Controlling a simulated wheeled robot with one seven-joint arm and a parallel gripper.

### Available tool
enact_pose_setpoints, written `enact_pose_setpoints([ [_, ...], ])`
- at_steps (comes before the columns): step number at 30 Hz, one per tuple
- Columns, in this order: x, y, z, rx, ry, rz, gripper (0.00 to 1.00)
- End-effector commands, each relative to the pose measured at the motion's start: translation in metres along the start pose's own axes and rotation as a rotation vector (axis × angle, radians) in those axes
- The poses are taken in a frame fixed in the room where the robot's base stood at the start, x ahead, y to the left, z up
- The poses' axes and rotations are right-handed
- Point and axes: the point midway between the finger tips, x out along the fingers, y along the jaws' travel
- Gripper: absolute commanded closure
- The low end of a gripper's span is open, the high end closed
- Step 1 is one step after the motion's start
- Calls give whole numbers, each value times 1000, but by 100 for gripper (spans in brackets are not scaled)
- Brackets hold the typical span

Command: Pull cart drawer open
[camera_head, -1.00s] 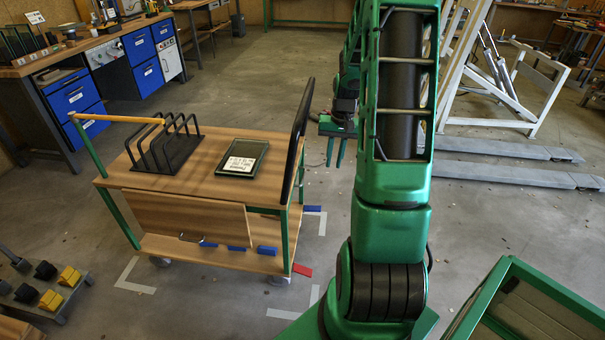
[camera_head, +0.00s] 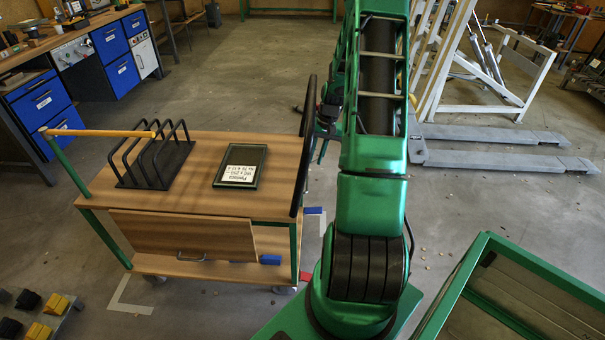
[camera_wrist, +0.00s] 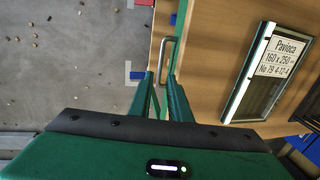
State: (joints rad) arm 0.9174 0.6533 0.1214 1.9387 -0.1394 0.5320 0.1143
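The wooden cart (camera_head: 225,147) stands to the left of my arm in the head view. In the wrist view, a metal bar handle (camera_wrist: 167,52) sits along the cart's right-hand edge as the head view sees it. My gripper (camera_wrist: 162,78) is open, its two green fingertips apart and close to the near end of this handle. I cannot tell whether they touch it. In the head view, my gripper is mostly hidden by my arm and a black upright panel (camera_head: 304,140). Another wooden front (camera_head: 185,235) with a metal handle (camera_head: 190,257) faces me and hangs slightly tilted.
On the cart top are a black wire rack (camera_head: 152,160) and a dark frame with a white label (camera_head: 241,166). A green-framed box (camera_head: 490,300) stands at lower right. A pallet-jack-like fork (camera_head: 500,160) lies behind.

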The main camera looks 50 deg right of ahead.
Motion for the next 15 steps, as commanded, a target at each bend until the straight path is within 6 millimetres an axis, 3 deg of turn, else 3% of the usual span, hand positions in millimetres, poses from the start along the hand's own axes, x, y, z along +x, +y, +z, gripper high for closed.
enact_pose_setpoints([
  [7, 15, 3, -1, 5, -2, -1, 83],
  [15, 62, 8, -2, 13, -1, -1, 83],
])
